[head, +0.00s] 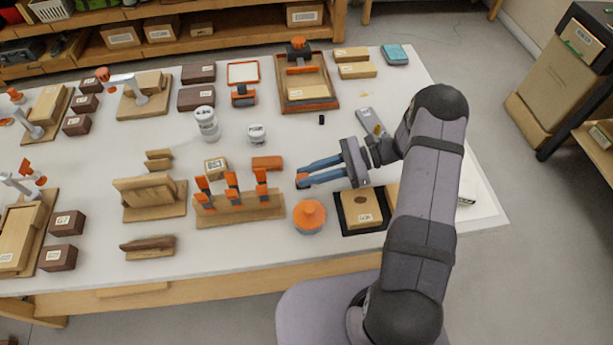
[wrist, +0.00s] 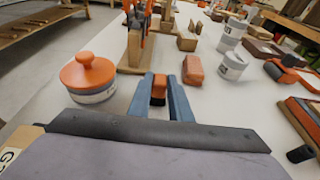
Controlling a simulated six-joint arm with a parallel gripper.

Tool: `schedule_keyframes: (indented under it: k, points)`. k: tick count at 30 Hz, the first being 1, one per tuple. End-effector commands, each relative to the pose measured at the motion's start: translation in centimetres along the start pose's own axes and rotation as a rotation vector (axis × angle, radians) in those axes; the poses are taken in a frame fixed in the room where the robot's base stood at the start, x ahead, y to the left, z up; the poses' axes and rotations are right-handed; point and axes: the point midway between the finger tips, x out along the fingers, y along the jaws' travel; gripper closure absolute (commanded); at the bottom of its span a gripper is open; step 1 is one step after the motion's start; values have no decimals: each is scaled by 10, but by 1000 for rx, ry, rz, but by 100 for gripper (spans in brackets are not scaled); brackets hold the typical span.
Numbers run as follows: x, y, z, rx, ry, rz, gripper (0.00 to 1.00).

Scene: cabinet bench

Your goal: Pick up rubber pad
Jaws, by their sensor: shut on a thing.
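My gripper (head: 301,178) is over the front right part of the bench, its two blue fingers pointing left. It is shut on a small orange and black piece, which looks like the rubber pad (wrist: 158,88), between the fingertips in the wrist view. The fingers hide the piece's sides. I cannot tell how far it is above the bench.
A round container with an orange lid (head: 309,214) stands just in front of my gripper. A wooden stand with orange clamps (head: 240,208) and a reddish block (head: 267,163) are to the left. A black tray (head: 350,230) lies to the right. A small black cylinder (head: 321,120) lies behind.

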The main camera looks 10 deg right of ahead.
Motion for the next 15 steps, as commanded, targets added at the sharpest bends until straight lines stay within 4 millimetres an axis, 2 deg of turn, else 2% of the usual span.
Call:
schedule_keyframes:
  k: [8, 15]
  points:
    - [-4, -1, 11, -2, 1, -1, 100]
    - [-13, -1, 40, -4, 1, -1, 100]
